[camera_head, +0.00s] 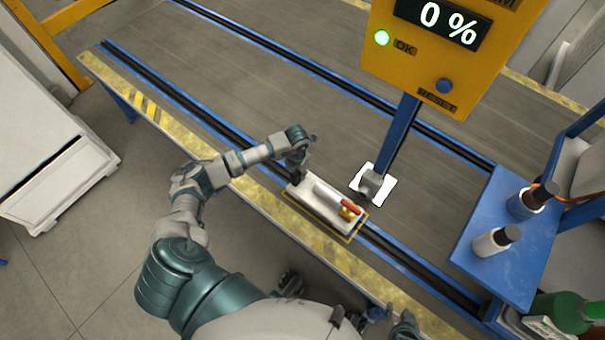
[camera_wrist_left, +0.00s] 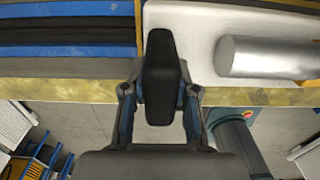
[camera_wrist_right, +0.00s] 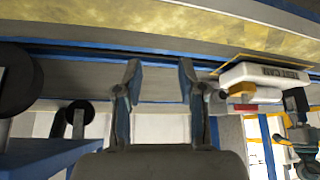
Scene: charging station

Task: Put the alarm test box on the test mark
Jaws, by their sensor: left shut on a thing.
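The alarm test box (camera_head: 318,209) is a white, flat box with a silver cylinder (camera_wrist_left: 265,57) and red and yellow parts. My left gripper (camera_head: 298,166) is at its far-left end. In the left wrist view my left gripper (camera_wrist_left: 160,92) is shut on an upright black grip (camera_wrist_left: 160,60) by the silver cylinder. A yellow outline (camera_head: 349,239), apparently the test mark, shows around the box's near and right edges. Whether the box touches the surface is unclear. The right wrist view shows the box's lettered end (camera_wrist_right: 284,73). My right gripper (camera_wrist_right: 160,72) is open and empty, left of the box.
A yellow panel (camera_head: 440,50) reading 0 % stands on a blue post behind the box, its foot by a white patch (camera_head: 384,195). A blue stand (camera_head: 509,263) with two dark-topped cylinders is at the right. The belt left of the box is clear.

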